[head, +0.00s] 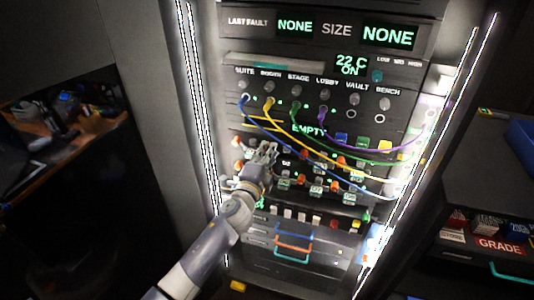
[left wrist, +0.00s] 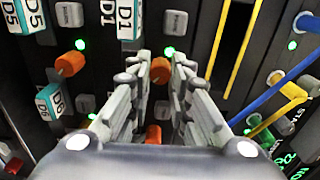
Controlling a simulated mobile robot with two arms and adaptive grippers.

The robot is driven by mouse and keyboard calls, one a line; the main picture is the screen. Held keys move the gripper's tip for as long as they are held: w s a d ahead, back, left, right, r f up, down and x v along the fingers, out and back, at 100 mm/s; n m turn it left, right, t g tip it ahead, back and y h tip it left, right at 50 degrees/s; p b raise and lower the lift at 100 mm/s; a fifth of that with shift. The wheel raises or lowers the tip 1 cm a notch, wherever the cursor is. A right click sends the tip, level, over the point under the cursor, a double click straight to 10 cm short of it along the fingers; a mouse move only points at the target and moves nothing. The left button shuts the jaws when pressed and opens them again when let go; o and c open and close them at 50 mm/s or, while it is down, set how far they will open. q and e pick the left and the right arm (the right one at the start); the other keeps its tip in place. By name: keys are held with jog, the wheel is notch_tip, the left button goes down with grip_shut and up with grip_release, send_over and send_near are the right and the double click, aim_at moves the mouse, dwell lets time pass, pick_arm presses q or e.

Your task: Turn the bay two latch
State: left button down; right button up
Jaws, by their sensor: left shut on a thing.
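My left gripper (head: 266,152) reaches up to the middle of the rack panel, among the rows of orange latches and small labelled modules. In the left wrist view its two fingers (left wrist: 160,62) stand on either side of an orange latch (left wrist: 160,71) near the fingertips, shut on it. A second orange latch (left wrist: 153,134) shows lower down between the fingers, partly hidden. Another orange latch (left wrist: 70,64) sits to the left, beside a green light. I cannot read which bay the held latch belongs to. My right gripper is not in view.
Yellow (head: 269,105), blue (head: 246,107), green and purple cables hang across the panel, close to the right of my gripper. Blocks marked D1 (left wrist: 130,18) and D6 (left wrist: 49,102) stick out nearby. A shelf with boxes (head: 500,246) stands at the right.

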pick_arm(q)
jog(key=shift+f+m, duration=0.1)
jog(key=shift+m, duration=0.2)
jog(key=c, duration=1.5)
grip_release()
jog(key=v, duration=1.2)
